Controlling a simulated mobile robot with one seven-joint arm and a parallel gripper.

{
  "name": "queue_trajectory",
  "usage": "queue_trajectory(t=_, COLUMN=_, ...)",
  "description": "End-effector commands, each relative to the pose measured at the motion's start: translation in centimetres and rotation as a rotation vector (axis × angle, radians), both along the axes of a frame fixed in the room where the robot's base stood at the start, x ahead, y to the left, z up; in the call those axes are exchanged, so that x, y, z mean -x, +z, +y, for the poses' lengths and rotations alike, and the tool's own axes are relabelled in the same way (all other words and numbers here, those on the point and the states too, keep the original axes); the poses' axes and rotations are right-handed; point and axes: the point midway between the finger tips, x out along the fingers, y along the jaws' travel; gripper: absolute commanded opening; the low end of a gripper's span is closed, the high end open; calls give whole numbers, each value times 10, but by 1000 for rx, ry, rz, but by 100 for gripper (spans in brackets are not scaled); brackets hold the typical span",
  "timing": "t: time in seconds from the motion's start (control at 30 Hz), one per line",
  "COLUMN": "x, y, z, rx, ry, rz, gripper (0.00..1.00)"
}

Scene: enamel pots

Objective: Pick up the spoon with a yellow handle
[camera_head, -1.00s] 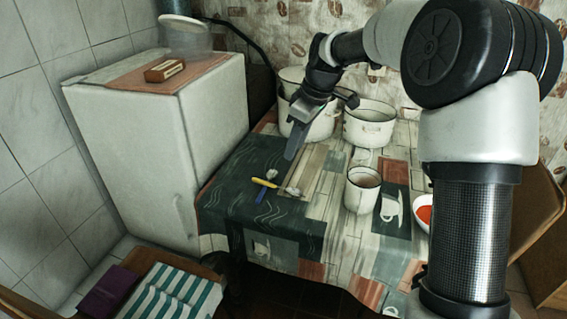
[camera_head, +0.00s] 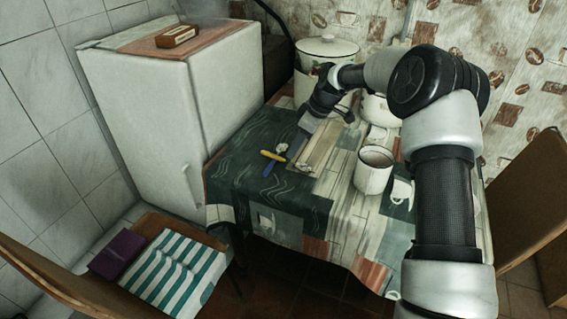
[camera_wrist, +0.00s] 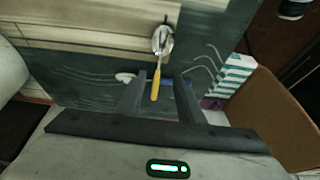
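The spoon with a yellow handle (camera_head: 273,156) lies on the table, its metal bowl pointing right. It crosses a second spoon with a blue handle (camera_head: 267,170). In the wrist view the yellow handle (camera_wrist: 155,88) appears between my fingers, with the bowl beyond them. The second spoon shows there as a pale bowl (camera_wrist: 125,77), partly hidden behind a finger. My gripper (camera_wrist: 160,80) is open and empty. In the head view my gripper (camera_head: 295,153) is just right of the crossed spoons, pointing down; its height above them is hard to tell.
A white mug (camera_head: 373,172) stands further right. A lidded enamel pot (camera_head: 326,62) stands behind my arm. A white fridge (camera_head: 165,110) borders the table on the left. A chair seat holds a striped cloth (camera_head: 175,275).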

Motion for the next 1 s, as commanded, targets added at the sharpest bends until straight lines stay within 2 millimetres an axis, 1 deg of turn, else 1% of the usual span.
queue_trajectory(t=0.03, x=-1, y=-6, z=2, rx=0, ry=0, rz=0, gripper=34)
queue_trajectory(t=0.27, x=-3, y=-16, z=6, rx=1, ry=-2, rz=-1, gripper=34)
queue_trajectory(t=0.5, x=-10, y=-47, z=22, rx=1, ry=0, rz=1, gripper=34)
queue_trajectory(t=0.6, x=-12, y=-55, z=26, rx=0, ry=0, rz=-1, gripper=34)
queue_trajectory(t=0.83, x=-13, y=-56, z=27, rx=1, ry=-1, rz=-2, gripper=34)
queue_trajectory(t=0.97, x=-13, y=-56, z=26, rx=1, ry=-1, rz=-2, gripper=12)
queue_trajectory(t=1.0, x=-13, y=-56, z=26, rx=1, ry=-1, rz=-2, gripper=6)
